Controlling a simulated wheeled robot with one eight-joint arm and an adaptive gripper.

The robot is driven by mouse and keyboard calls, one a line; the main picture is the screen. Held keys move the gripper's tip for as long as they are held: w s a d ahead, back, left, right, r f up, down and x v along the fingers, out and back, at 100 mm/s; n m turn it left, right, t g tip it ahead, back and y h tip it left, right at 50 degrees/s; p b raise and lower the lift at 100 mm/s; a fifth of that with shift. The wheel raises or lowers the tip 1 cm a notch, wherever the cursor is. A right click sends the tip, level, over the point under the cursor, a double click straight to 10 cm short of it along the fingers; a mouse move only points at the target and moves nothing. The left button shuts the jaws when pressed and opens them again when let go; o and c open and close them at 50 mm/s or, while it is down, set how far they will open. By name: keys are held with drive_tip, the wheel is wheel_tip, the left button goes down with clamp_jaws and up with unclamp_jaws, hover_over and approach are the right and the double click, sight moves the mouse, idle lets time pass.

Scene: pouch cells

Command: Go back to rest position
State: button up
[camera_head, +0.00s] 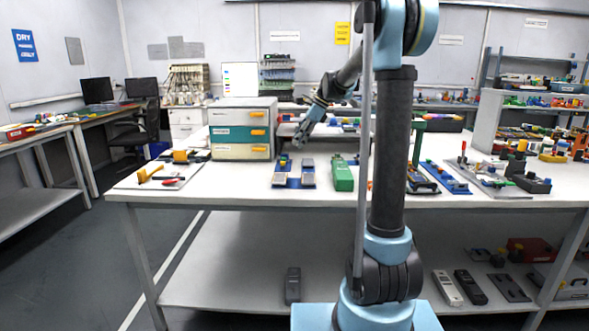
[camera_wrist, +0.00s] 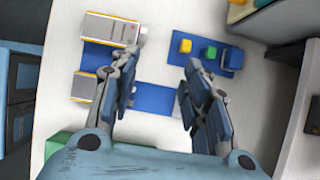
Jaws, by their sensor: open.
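My gripper (camera_head: 300,143) hangs above the white worktable (camera_head: 230,189), just right of the drawer box. In the wrist view my gripper (camera_wrist: 155,100) has its two fingers spread wide apart, with nothing between them but the blue mat (camera_wrist: 152,98) and table below. Two pouch cells lie on the mat to the left in that view, an upper cell (camera_wrist: 110,29) and a lower cell (camera_wrist: 84,87) partly behind the left finger.
A drawer box (camera_head: 243,152) stands left of my gripper. A green device (camera_head: 342,178) lies right of the cells. A small blue tray (camera_wrist: 231,58) with yellow and green blocks shows in the wrist view. Tools lie on a board (camera_head: 145,182) at the table's left end.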

drive_tip(key=s+d+f+n+h, duration=0.1)
drive_tip(key=s+d+n, duration=0.2)
drive_tip(key=s, duration=0.4)
drive_tip(key=s+d+f+n+t+h, duration=0.1)
drive_tip(key=s+d+f+n, duration=0.15)
drive_tip(key=s, duration=0.45)
drive_tip(key=s+d+n+h, duration=0.1)
drive_tip(key=s+d+n, duration=0.2)
drive_tip(key=s, duration=0.5)
drive_tip(key=s+d+f+n+h, duration=0.1)
drive_tip(key=s+d+f+n, duration=0.1)
drive_tip(key=s+f, duration=0.3)
drive_tip(key=s+d+f+n+h, duration=0.1)
drive_tip(key=s+d+f+n, duration=0.2)
drive_tip(key=s, duration=0.4)
drive_tip(key=s+d+f+n+t, duration=0.1)
drive_tip(key=s+d+f+n, duration=0.2)
drive_tip(key=s+f+n, duration=0.2)
wheel_tip(320, 180, down, 3)
drive_tip(key=shift+s+d+r+h, duration=0.15)
drive_tip(key=shift+s+d+h, duration=0.2)
drive_tip(key=shift+s, duration=0.65)
drive_tip(key=shift+a, duration=0.1)
drive_tip(key=shift+w+f, duration=0.2)
drive_tip(key=shift+w, duration=0.25)
